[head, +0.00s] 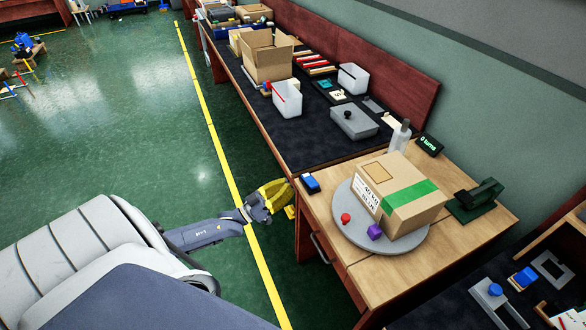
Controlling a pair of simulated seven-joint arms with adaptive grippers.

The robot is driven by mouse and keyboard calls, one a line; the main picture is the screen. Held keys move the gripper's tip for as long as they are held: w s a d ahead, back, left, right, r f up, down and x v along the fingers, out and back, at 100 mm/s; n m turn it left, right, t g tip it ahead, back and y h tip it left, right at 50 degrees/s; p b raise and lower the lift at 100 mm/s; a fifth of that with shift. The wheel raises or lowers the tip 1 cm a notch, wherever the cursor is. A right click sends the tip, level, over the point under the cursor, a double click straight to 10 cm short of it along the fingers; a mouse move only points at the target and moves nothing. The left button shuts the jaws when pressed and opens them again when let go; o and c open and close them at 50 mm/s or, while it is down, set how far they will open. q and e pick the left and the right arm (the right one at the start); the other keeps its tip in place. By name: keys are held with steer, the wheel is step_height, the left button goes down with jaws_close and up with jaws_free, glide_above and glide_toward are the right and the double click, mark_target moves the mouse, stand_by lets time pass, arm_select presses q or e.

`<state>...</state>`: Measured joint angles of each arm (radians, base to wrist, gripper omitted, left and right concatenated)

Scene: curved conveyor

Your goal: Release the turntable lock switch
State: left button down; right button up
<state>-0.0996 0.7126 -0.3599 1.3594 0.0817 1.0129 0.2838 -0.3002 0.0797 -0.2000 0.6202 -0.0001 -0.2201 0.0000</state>
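The turntable (350,222) is a round grey disc on the wooden table at the right. A cardboard box (398,197) with green tape and a printed label sits on it. A small blue switch (311,183) stands on the table's left edge, beside the disc; it looks like the lock switch, but its position is too small to read. My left gripper (280,193), with yellow fingers, is just left of the table edge, close to the switch and apart from it. Its finger gap is unclear. My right gripper is not in view.
A "0 turns" display (429,145), a bottle (399,136) and a dark green device (476,200) stand behind and right.

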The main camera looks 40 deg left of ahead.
arm_select(q)
step_height(320, 180, up, 3)
glide_above(310, 180)
steer(key=s+d, duration=0.1)
steer(key=s, duration=0.2)
steer(key=shift+s+d+f, duration=0.1)
steer(key=shift+f, duration=0.5)
steer(key=shift+s+d+f, duration=0.1)
steer(key=shift+f, duration=0.45)
steer(key=shift+d+f, duration=0.2)
steer(key=shift+f, duration=0.7)
steer(key=shift+s, duration=0.1)
